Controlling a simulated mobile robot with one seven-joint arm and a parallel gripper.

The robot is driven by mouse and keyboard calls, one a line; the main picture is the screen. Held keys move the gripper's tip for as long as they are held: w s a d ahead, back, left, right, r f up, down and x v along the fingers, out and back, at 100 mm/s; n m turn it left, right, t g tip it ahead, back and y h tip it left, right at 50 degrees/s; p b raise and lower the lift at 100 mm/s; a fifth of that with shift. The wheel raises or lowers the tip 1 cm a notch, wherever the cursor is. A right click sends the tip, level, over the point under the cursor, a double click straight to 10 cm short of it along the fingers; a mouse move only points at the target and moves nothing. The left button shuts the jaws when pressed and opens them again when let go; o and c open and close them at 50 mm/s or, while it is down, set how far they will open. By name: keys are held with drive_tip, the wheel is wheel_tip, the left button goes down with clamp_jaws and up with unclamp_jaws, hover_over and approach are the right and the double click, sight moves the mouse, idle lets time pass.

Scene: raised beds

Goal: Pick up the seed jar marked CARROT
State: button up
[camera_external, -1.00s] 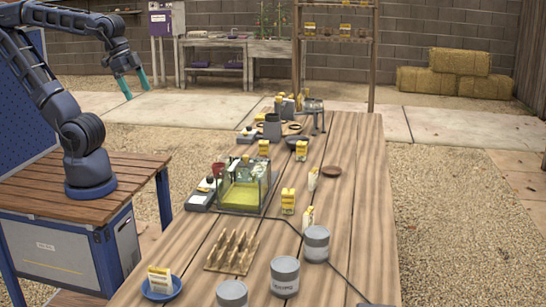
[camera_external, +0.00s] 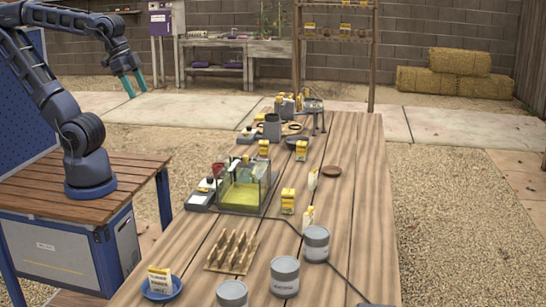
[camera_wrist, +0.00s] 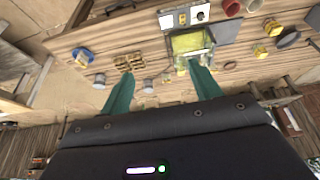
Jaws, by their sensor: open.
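Several grey lidded jars stand at the near end of the long wooden table in the external view: one jar at the right (camera_external: 316,244), one in the middle (camera_external: 285,277) and one cut by the bottom edge (camera_external: 232,293). Their labels are too small to read, so I cannot tell which is marked CARROT. My gripper (camera_external: 137,86) is open and empty, raised left of the table and far from the jars. In the wrist view its two teal fingers (camera_wrist: 160,72) are spread, with small grey jars (camera_wrist: 99,79) beyond them.
The table (camera_external: 345,195) also holds a glass tank with yellow contents (camera_external: 240,195), a wooden rack (camera_external: 232,252), a blue dish (camera_external: 161,289) with a yellow packet, and several yellow packets (camera_external: 288,201). A dark cable crosses the table near the jars.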

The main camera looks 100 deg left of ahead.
drive_tip(key=n+g+h, duration=0.1)
drive_tip(key=n+g, duration=0.4)
drive_tip(key=n, duration=1.3)
hover_over(289, 192)
drive_tip(key=f, duration=2.6)
drive_tip(key=shift+s+a, duration=0.1)
drive_tip(key=shift+a, duration=0.3)
drive_tip(key=shift+f, duration=0.5)
drive_tip(key=shift+d+f, duration=0.2)
drive_tip(key=shift+f, duration=1.5)
drive_tip(key=shift+d+f, duration=0.2)
drive_tip(key=shift+f, duration=1.5)
drive_tip(key=shift+d+f, duration=0.2)
drive_tip(key=shift+f, duration=1.5)
drive_tip(key=c, duration=1.1)
